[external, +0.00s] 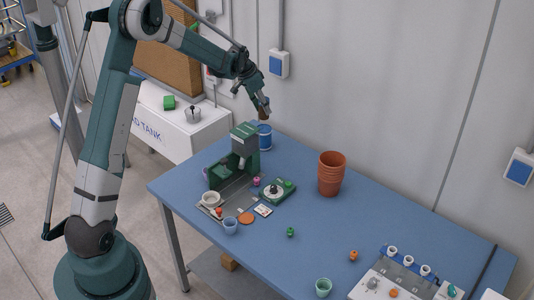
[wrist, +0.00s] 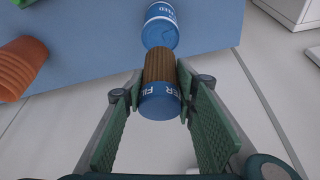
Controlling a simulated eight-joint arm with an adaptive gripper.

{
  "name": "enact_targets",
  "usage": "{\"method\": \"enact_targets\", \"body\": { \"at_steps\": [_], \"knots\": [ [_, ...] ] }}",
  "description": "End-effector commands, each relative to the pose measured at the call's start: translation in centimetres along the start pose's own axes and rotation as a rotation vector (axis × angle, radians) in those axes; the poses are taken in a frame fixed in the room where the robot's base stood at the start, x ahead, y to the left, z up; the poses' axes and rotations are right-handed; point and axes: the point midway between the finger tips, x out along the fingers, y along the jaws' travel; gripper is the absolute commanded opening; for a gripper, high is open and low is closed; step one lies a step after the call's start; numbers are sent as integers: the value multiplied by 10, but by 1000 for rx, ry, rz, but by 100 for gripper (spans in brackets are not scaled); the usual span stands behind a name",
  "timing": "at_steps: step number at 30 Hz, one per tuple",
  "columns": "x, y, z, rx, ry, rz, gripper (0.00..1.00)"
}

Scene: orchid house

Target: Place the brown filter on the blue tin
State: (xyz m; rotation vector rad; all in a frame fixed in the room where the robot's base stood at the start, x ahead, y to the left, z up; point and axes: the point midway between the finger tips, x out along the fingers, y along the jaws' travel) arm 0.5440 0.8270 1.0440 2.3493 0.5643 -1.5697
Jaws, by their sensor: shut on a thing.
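The brown filter (wrist: 160,68) is a ribbed cylinder with a blue end band lettered "FILTER". My gripper (wrist: 160,108) is shut on it. In the external view my gripper (external: 262,104) holds the filter (external: 263,114) in the air near the far left corner of the table. The blue tin (external: 264,137) stands on the table just below the filter in that view. In the wrist view the blue tin (wrist: 161,26) lies beyond the filter's far end, with white lettering. The filter's end hides part of the tin's near edge. Whether they touch cannot be told.
A green machine (external: 244,147) stands beside the tin on the blue table (external: 310,240). A stack of terracotta pots (external: 331,173) stands to the right. A white tank (external: 180,127) is behind the table's left end. The table's middle is mostly clear.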

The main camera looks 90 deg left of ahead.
Motion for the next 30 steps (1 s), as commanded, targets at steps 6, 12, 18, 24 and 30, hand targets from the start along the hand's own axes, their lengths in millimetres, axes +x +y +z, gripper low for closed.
{"method": "enact_targets", "body": {
  "at_steps": [6,12,18,24,30],
  "knots": [
    [16,0,6,0,0,0,15],
    [16,0,7,0,0,0,15],
    [20,0,8,0,0,0,15],
    [38,0,16,0,0,0,15],
    [50,0,21,0,0,0,15]
  ]
}}
